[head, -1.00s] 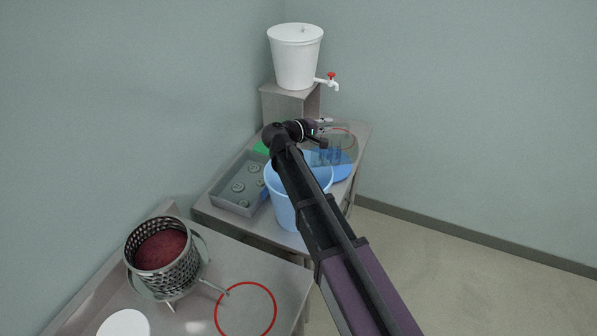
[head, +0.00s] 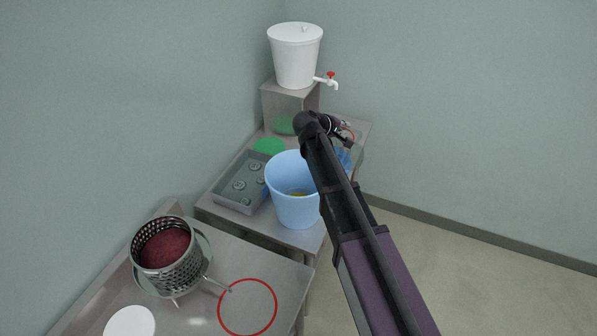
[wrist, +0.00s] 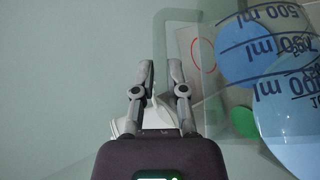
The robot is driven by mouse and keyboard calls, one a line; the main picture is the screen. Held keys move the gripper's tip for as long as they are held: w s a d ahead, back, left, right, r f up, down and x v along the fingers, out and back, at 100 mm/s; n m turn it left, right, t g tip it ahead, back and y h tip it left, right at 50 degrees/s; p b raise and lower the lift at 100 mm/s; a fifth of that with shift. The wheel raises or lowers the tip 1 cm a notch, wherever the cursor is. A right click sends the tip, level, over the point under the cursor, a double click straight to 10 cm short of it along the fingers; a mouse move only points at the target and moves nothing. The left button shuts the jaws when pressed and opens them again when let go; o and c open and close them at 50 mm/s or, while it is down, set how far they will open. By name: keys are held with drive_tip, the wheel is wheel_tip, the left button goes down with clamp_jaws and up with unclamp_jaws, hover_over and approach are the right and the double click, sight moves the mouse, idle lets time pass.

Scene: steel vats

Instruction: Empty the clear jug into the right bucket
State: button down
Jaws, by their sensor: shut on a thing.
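The clear jug (wrist: 275,75) with blue millilitre markings fills the right of the wrist view, its wall see-through. In the head view my arm hides most of it. My gripper (wrist: 162,64) is shut on it at the jug's side; the gripped part is hard to make out. In the head view my gripper (head: 344,138) is over the far table's right back part, beyond the blue bucket. The blue bucket (head: 286,209) stands upright at the table's front, with something yellowish at its bottom. My arm covers its right edge.
A grey tray (head: 226,197) of round pieces lies left of the bucket. A white tapped bucket (head: 295,55) stands on a block behind, near a green disc (head: 269,147). The near table holds a perforated basket (head: 150,268) of dark red stuff and a red ring (head: 248,281).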

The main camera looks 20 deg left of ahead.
drive_tip(key=shift+d+r+p, duration=0.15)
drive_tip(key=shift+r+p, duration=0.05)
drive_tip(key=shift+p, duration=0.2)
drive_tip(key=w+d+r+g+y+p, duration=0.1)
drive_tip(key=p, duration=0.1)
drive_tip(key=shift+p, duration=0.35)
drive_tip(key=shift+w+d+f+m+g+y+p, duration=0.3)
drive_tip(key=shift+w+d+f+g+y+p, duration=0.15)
drive_tip(key=shift+d+y, duration=0.2)
drive_tip(key=shift+w+d+f+m+g+y+p, duration=0.25)
drive_tip(key=shift+d+f+m+g+y+p, duration=0.1)
drive_tip(key=shift+d+g+y, duration=0.25)
drive_tip(key=shift+w+d+f+g+y, duration=0.25)
drive_tip(key=shift+w+d+f+y, duration=0.1)
drive_tip(key=shift+d, duration=0.15)
drive_tip(key=shift+w+d+f+g+y, duration=0.2)
drive_tip(key=shift+w+d+y, duration=0.1)
drive_tip(key=shift+d, duration=0.2)
drive_tip(key=shift+w+d+f+m+g+y+p, duration=0.1)
drive_tip(key=shift+w+d+f+m+g+y, duration=0.15)
drive_tip(key=shift+w+d+g+y, duration=0.35)
drive_tip(key=shift+w+d+f+m+g+y+p, duration=0.1)
drive_tip(key=shift+w+d+m+g+y, duration=0.25)
drive_tip(key=shift+d+y, duration=0.45)
drive_tip(key=shift+w+d+f+m+g+y+p, duration=0.15)
drive_tip(key=shift+w+d+f+g+y, duration=0.1)
drive_tip(key=shift+d+g+y, duration=0.5)
drive_tip(key=shift+a, duration=0.25)
